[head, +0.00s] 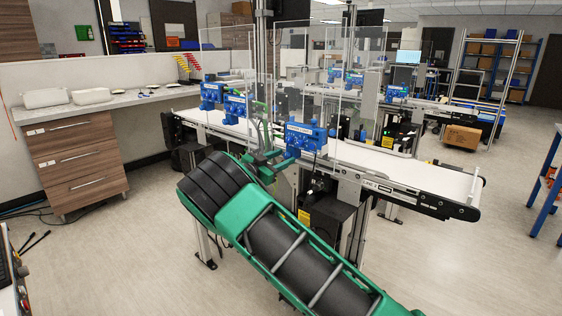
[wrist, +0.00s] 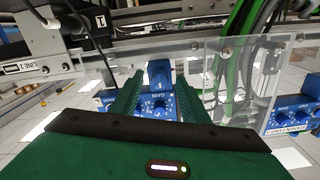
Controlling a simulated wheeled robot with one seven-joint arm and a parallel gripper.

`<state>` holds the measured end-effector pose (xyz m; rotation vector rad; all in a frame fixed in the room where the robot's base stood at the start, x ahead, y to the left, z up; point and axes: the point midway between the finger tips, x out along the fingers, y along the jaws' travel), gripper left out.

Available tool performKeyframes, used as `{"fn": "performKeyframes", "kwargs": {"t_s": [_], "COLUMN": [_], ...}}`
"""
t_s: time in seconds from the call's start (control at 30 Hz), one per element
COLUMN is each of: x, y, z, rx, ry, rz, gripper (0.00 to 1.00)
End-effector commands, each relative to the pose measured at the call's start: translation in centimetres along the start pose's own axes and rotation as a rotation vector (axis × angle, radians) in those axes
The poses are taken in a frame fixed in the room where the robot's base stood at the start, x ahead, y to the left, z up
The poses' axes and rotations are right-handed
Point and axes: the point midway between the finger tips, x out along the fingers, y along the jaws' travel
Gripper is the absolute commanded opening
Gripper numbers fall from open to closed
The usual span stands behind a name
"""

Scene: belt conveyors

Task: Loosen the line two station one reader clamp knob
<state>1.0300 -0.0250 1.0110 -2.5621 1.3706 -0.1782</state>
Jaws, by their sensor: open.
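In the wrist view my gripper (wrist: 160,84) is open, with one green finger on each side of a small blue block (wrist: 160,70). A blue unit with a dial marked GAIN (wrist: 155,105) shows between the fingers. The blue block may be the clamp knob, but I cannot tell for sure, nor whether the fingers touch it. In the head view my gripper (head: 266,157) is beside the near conveyor, just left of the closest blue reader unit (head: 305,139). My own arm partly hides that area.
The near conveyor (head: 430,178) carries a LINE 2 label. Clear panels (head: 345,100) stand upright along it, and one (wrist: 228,75) is right of my gripper in the wrist view. More blue units (head: 235,107) sit further along. Green cables (wrist: 240,40) hang close by.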

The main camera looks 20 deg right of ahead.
Motion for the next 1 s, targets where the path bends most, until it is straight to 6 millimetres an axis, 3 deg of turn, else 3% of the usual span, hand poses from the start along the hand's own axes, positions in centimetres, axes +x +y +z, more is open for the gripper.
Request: {"fn": "performKeyframes", "kwargs": {"t_s": [0.23, 0.4, 0.77, 1.0], "x": [0.04, 0.02, -0.02, -0.05], "y": [-0.02, -0.04, -0.13, -0.22], "z": [0.01, 0.0, -0.01, -0.02], "rx": [0.0, 0.0, -0.034, -0.167], "ry": [0.0, 0.0, 0.0, 0.0], "rz": [-0.001, -0.001, -0.003, -0.005], "gripper": [0.41, 0.01, 0.0, 0.0]}}
